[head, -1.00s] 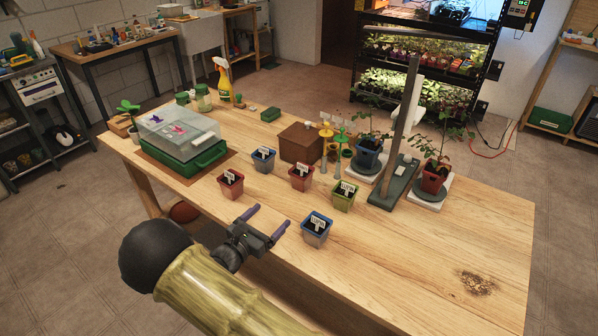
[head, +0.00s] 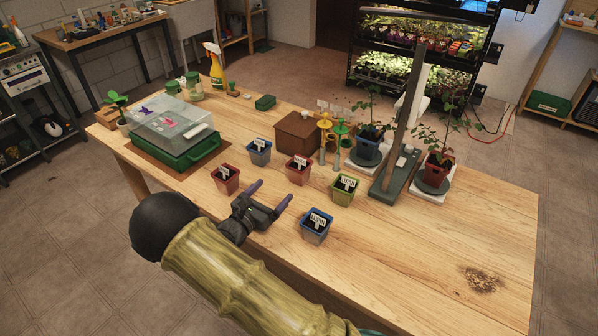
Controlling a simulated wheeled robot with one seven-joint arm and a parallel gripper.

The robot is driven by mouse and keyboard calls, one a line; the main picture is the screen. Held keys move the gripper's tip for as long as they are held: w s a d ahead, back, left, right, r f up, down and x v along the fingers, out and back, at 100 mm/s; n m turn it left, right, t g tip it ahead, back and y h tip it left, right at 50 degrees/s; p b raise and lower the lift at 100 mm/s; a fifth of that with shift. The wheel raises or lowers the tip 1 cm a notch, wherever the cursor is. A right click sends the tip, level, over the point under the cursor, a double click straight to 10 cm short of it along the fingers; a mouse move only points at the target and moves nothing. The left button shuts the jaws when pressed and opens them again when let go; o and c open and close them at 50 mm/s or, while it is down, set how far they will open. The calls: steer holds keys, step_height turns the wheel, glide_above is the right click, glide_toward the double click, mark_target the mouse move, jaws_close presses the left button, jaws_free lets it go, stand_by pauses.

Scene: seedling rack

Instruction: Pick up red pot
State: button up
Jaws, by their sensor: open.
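Two small red pots with white labels stand upright on the wooden table (head: 420,260). One red pot (head: 225,182) is at the left, the other red pot (head: 297,173) is further right and back. A larger red pot (head: 436,174) holds a tall plant at the right. My gripper (head: 272,191) is open and empty, its two purple-tipped fingers apart. It is in front of the right small red pot and to the right of the left one, apart from both.
Labelled blue pots (head: 315,229) (head: 259,154) and a green pot (head: 344,192) stand close around. A green case with a clear lid (head: 183,155) is at left. A brown box (head: 297,133) and a tall post (head: 404,125) stand behind. The table's front right is clear.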

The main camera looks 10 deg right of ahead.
mark_target(293, 169)
steer(key=x, duration=0.8)
steer(key=shift+w+d+p, duration=0.25)
steer(key=shift+w+p, duration=0.05)
steer(key=shift+p, duration=0.05)
steer(key=shift+w+d+r, duration=0.1)
steer(key=shift+w+d, duration=0.2)
steer(key=shift+d, duration=0.1)
steer(key=x, duration=0.4)
steer(key=shift+d+r+p, duration=0.1)
steer(key=shift+p, duration=0.3)
steer(key=c, duration=1.1)
steer(key=shift+c, duration=0.2)
steer(key=shift+r, duration=0.1)
